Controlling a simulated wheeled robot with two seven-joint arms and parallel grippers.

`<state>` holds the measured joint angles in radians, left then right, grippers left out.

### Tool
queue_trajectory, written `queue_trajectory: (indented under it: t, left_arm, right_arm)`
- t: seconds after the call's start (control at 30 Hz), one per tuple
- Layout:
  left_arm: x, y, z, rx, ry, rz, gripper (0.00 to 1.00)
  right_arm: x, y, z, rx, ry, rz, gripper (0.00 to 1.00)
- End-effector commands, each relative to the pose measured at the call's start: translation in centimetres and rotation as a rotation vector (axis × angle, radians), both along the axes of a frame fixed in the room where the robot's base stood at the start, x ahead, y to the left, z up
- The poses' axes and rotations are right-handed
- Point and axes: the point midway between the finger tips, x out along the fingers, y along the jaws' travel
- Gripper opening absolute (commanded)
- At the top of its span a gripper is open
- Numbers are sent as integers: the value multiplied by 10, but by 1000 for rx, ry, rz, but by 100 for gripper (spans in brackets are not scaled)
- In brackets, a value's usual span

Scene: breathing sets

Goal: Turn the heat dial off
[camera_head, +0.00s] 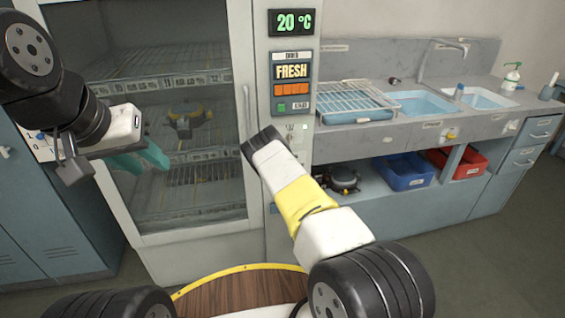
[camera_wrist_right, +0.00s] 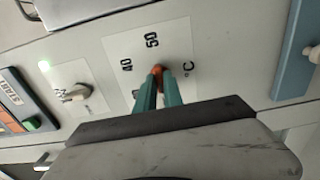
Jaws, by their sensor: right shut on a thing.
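In the right wrist view, an orange-red dial knob (camera_wrist_right: 158,70) sits on a pale scale plate marked 40, 50 and °C. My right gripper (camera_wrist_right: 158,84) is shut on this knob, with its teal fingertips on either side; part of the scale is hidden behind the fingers. In the head view my right arm covers that gripper and the dial. My left gripper (camera_head: 146,160) is open and empty, in front of the cabinet's glass door.
The tall cabinet (camera_head: 240,200) has a display (camera_head: 291,22) reading 20 °C and a panel (camera_head: 292,82) reading FRESH. To the right stands a sink counter (camera_head: 385,135) with a wire rack (camera_head: 345,100). Blue (camera_head: 405,170) and red (camera_head: 468,165) bins are below.

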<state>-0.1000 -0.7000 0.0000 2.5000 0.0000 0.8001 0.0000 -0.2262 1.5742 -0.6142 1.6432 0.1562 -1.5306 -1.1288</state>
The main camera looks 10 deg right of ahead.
Motion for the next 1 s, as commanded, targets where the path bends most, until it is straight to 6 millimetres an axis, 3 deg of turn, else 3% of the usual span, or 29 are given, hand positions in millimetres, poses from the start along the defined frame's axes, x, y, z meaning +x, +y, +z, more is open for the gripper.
queue_trajectory:
  t: [0.1,0.13,0.23,0.63,1.0]
  left_arm:
    - [0,0,0,0,0,0,36]
    - [0,0,0,0,0,0,36]
    - [0,0,0,0,0,0,36]
    - [0,0,0,0,0,0,36]
    - [0,0,0,0,0,0,36]
  right_arm:
    - [-2,0,-3,-2,6,-1,0]
    - [-2,0,-3,-2,6,-1,14]
    - [-1,0,-2,-1,5,-1,33]
    - [-7,0,-1,0,3,0,34]
    - [-65,-3,-2,-1,5,-2,34]
